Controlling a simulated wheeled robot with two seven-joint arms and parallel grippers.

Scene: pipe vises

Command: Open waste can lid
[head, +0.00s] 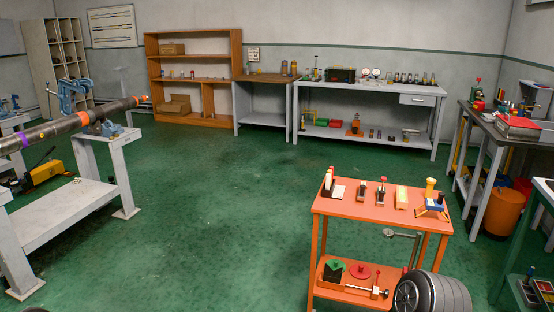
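An orange can (500,212) stands on the floor at the right, under the right-hand workbench, and is most likely the waste can. Neither of my grippers shows in the head view.
An orange cart (370,207) with tools stands in the front right, left of the can. A pipe (70,124) lies across vises at the left. The middle floor is clear.

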